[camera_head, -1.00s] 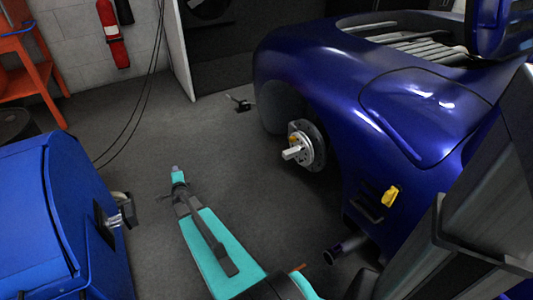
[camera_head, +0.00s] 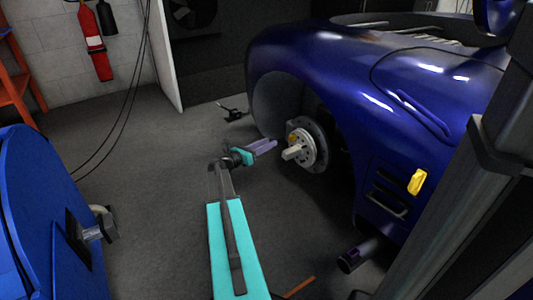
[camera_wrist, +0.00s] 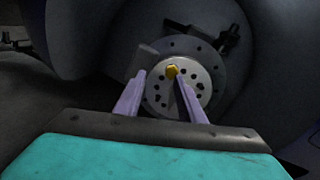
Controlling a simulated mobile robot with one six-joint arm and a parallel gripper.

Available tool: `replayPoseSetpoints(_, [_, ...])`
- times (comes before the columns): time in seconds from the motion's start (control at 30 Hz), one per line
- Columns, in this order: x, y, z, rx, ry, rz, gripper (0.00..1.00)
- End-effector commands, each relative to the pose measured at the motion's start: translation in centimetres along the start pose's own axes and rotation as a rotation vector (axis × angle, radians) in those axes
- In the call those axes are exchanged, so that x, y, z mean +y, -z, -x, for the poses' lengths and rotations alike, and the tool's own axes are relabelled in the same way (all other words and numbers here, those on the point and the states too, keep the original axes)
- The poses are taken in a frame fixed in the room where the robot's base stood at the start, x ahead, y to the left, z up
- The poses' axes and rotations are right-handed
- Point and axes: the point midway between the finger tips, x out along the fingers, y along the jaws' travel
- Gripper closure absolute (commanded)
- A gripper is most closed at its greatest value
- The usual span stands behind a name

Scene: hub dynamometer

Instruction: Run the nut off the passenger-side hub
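The bare wheel hub (camera_head: 308,150) sits in the open wheel arch of the blue car, with a silver face in front of a dark disc. In the wrist view the hub face (camera_wrist: 187,100) is round with several dark holes. A small yellow nut (camera_wrist: 172,71) shows on its upper part, and the nut also shows in the head view (camera_head: 292,138). A pale block (camera_head: 292,153) juts out from the hub. My gripper (camera_head: 272,145) points at the hub from the left, apart from it.
The blue car body (camera_head: 340,85) overhangs the hub, with a yellow piece (camera_head: 417,182) on its side. A dark pipe (camera_head: 360,255) lies low at right. A blue machine (camera_head: 45,230) stands at left. Grey floor is open between them.

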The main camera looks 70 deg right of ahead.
Motion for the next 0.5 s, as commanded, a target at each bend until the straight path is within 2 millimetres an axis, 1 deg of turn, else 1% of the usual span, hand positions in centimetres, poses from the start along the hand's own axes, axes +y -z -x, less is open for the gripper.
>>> replayPoseSetpoints(0.03, [-0.8, 0.8, -0.9, 0.014, 0.039, -0.028, 0.64])
replayPoseSetpoints(0.07, [-1.2, 1.0, -1.2, 0.021, 0.056, -0.043, 0.64])
replayPoseSetpoints(0.1, [-1.7, 1.2, -1.5, 0.029, 0.077, -0.058, 0.64])
replayPoseSetpoints(0.2, [-2.4, 1.4, -1.9, 0.039, 0.104, -0.080, 0.64])
replayPoseSetpoints(0.5, [-2.2, 1.2, -1.4, 0.039, 0.101, -0.083, 0.64])
